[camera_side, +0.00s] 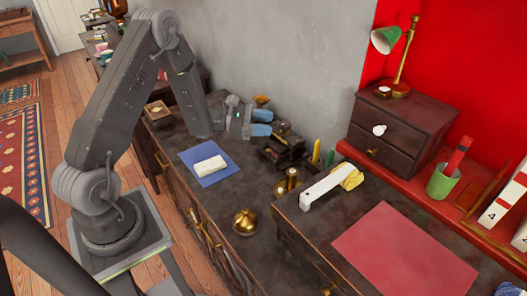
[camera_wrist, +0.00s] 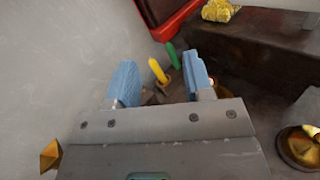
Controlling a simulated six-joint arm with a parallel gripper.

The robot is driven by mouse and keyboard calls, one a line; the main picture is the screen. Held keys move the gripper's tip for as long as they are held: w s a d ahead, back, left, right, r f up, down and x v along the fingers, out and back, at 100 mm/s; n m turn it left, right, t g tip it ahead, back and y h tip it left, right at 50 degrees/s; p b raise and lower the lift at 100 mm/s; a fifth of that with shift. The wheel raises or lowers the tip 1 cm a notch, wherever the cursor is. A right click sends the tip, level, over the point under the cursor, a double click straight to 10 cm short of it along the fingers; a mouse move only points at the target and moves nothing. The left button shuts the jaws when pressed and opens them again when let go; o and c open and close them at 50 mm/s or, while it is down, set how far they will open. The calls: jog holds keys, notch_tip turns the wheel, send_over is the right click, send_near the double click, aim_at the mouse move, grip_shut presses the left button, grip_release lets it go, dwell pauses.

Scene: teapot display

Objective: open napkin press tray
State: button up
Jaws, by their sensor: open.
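My gripper (camera_side: 266,122) is open above the back of the dark worktop, near the grey wall. Its two blue fingers point right in the side view. In the wrist view my gripper (camera_wrist: 162,78) has its fingers spread with nothing held between them. A small dark brown piece (camera_side: 284,148), which may be the napkin press, stands just in front of and below the fingertips. Its tray cannot be made out clearly. In the wrist view the gripper body hides much of the area below.
A yellow candle-like stick (camera_wrist: 157,71) and a green one (camera_wrist: 172,55) stand beyond the fingers. A brass pot (camera_side: 245,221), a white block on a blue cloth (camera_side: 222,173) and a white-handled item (camera_side: 325,190) are nearby. A dark drawer box (camera_side: 395,125) stands right.

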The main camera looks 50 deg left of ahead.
jog(key=a+f+n+t+y, duration=0.1)
jog(key=a+f+n+y, duration=0.1)
jog(key=f, duration=0.4)
jog(key=s+a+f+n+t+y, duration=0.1)
jog(key=a+f+n+y, duration=0.2)
jog(key=f, duration=0.3)
jog(key=s+a+f+n+t+y, duration=0.1)
jog(key=a+f+n+t+y, duration=0.1)
jog(key=a+f, duration=0.2)
notch_tip(320, 180, down, 3)
jog(key=shift+s+a+r+n, duration=0.1)
jog(key=shift+a+n, duration=0.05)
jog(key=shift+n, duration=0.25)
jog(key=x, duration=0.7)
jog(key=shift+w+r, duration=0.15)
jog(key=shift+w, duration=0.15)
jog(key=shift+c, duration=0.2)
grip_shut()
